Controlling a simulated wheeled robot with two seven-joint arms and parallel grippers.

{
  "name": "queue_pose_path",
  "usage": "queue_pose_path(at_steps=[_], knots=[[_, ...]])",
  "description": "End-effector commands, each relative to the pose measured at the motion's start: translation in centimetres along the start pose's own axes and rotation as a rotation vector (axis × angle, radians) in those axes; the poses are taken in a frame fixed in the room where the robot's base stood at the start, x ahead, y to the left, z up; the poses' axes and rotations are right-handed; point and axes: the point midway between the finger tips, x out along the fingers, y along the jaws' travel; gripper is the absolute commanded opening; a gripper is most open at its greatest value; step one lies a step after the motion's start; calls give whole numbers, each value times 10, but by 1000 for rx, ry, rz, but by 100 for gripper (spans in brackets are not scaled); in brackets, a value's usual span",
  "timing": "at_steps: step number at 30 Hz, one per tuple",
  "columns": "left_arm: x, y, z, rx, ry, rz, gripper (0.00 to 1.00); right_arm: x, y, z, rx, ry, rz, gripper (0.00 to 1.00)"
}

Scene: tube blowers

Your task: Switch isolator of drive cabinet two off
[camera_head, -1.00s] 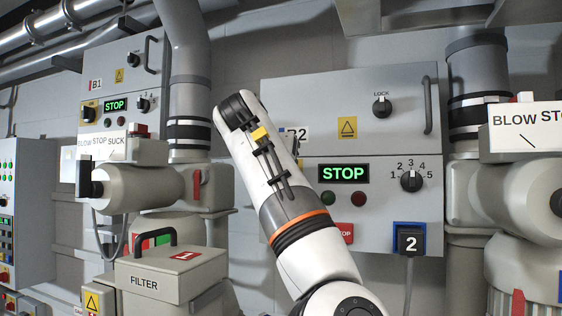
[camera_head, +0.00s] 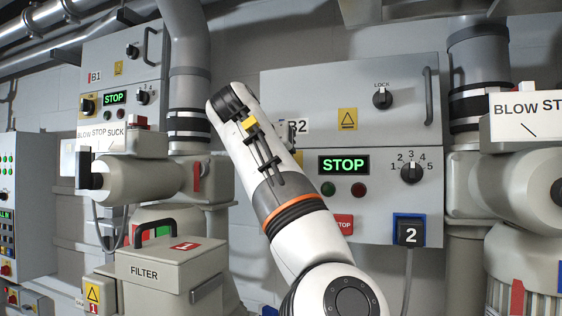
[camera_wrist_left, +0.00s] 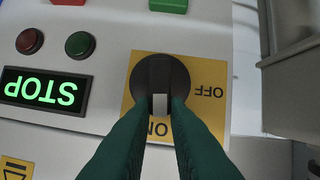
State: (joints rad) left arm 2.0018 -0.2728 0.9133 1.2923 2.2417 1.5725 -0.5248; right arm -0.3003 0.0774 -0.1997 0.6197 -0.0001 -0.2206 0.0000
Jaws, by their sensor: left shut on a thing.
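Cabinet B2 (camera_head: 450,140), grey, stands behind my left arm in the head view with a green STOP display. Its isolator is hidden there behind my arm. In the left wrist view, the isolator's black round knob (camera_wrist_left: 150,72) sits on a yellow plate (camera_wrist_left: 206,75) marked ON and OFF. The view is upside down; ON is at the bottom and OFF at the right. My left gripper's dark green fingers (camera_wrist_left: 160,106) are shut on the knob's handle, around a pale part that lines up with ON. My left gripper is hidden in the head view; my right gripper is not seen.
Beside the B2 display are green and red lamps (camera_head: 358,190), a numbered selector (camera_head: 411,172), a red STOP button (camera_head: 344,224) and a plug marked 2 (camera_head: 409,234). Cabinet B1 (camera_head: 125,75) and a filter box (camera_head: 170,265) are at the left; a blower (camera_head: 525,190) is right.

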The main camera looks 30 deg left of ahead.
Motion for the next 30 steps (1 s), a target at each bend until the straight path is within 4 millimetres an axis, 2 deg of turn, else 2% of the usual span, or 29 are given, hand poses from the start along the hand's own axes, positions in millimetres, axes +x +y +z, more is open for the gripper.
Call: queue_pose_path(at_steps=[17,30], knots=[[2,-18,6,-486,4,204,0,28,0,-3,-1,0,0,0],[6,-28,16,-872,3,364,0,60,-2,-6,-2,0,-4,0]])
